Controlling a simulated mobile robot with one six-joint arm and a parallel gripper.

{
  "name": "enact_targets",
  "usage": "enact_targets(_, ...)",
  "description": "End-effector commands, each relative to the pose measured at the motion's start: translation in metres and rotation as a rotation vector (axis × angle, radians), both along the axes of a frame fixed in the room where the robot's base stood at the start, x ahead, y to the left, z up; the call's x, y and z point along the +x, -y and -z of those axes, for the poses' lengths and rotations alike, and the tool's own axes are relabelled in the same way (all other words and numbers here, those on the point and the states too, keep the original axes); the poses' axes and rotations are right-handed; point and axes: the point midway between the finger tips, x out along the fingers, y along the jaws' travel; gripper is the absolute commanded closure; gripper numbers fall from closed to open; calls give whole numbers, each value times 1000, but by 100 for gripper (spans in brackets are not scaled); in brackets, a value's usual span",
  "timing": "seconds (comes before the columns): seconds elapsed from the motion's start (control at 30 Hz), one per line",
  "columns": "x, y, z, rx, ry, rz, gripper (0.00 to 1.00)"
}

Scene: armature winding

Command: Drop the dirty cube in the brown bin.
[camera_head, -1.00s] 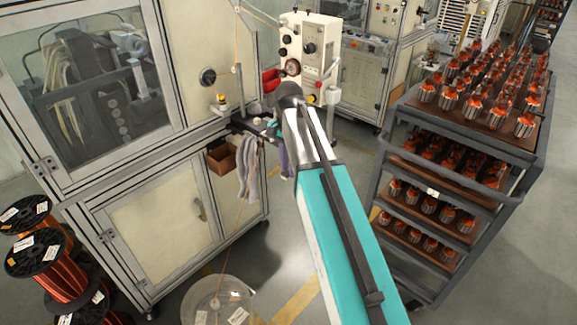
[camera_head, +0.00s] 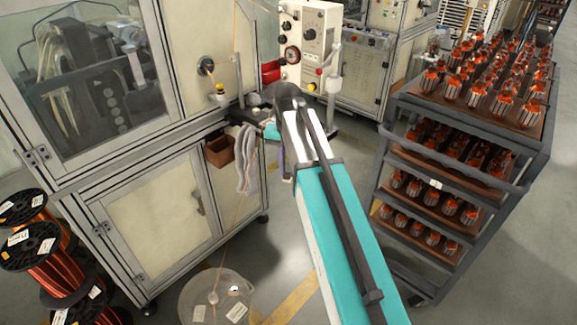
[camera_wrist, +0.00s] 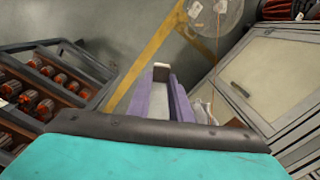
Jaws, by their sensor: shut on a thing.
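The brown bin (camera_head: 219,151) is a small open box at the side of the cream machine, left of my arm in the head view. My gripper (camera_wrist: 164,90) shows two purple fingers in the wrist view. They are shut on a pale piece with a brown end (camera_wrist: 161,73), which I take to be the dirty cube. Most of it is hidden between the fingers. In the head view my gripper (camera_head: 281,155) is largely hidden behind my arm, to the right of the bin, and the cube cannot be seen there.
Grey gloves (camera_head: 246,170) hang between the bin and my gripper. The cream machine (camera_head: 155,205) stands at left, with copper wire spools (camera_head: 35,245) before it. A clear drum (camera_head: 215,298) stands on the floor. A cart of armatures (camera_head: 455,190) is at right.

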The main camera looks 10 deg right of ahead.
Motion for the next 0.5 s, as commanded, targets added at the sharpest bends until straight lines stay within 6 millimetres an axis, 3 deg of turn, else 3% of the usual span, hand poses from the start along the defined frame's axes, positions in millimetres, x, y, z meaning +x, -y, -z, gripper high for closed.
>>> enact_targets(0.03,-2,-1,11,0,0,-56,100)
enact_targets(0.5,-15,-6,60,0,0,-614,100)
